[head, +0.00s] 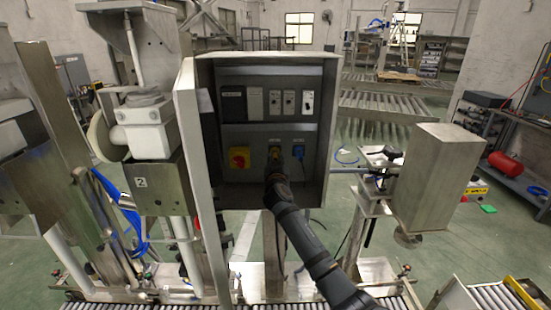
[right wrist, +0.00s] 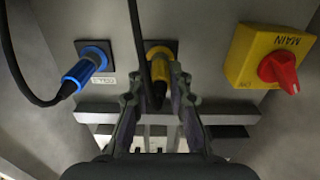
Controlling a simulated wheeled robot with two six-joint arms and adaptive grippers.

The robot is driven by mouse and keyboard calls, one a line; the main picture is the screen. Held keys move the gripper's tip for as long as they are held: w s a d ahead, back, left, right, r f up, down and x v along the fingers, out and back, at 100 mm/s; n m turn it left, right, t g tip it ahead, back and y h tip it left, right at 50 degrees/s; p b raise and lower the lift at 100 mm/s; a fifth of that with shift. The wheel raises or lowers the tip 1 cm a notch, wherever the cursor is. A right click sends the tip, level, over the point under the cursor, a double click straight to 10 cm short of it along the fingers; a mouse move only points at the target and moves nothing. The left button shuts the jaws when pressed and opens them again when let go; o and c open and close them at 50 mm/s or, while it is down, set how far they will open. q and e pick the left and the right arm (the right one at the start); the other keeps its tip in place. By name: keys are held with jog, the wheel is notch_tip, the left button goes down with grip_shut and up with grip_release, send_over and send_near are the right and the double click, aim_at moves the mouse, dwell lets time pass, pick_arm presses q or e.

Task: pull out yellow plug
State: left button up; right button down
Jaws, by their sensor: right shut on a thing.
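The yellow plug (right wrist: 160,53) is at the middle socket of the grey panel in the right wrist view, with a black cable running up from it. In the head view its yellow top (head: 275,151) shows just above my right gripper (head: 274,176). My right gripper, also in the right wrist view (right wrist: 158,88), has one finger on each side of the yellow plug and is shut on it. The plug still appears to be at its socket; the fingers partly hide its body. My left gripper is not in view.
A blue plug (right wrist: 86,68) with a black cable is beside the yellow one. A yellow switch with a red knob (right wrist: 279,67) is on the other side. The metal cabinet (head: 328,120) surrounds the panel, with its open door (head: 190,130) on the left.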

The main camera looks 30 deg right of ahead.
jog(key=shift+s, duration=0.1)
jog(key=shift+s+a, duration=0.25)
jog(key=shift+s, duration=0.1)
jog(key=shift+s, duration=0.1)
dwell(0.4)
jog(key=shift+v, duration=1.75)
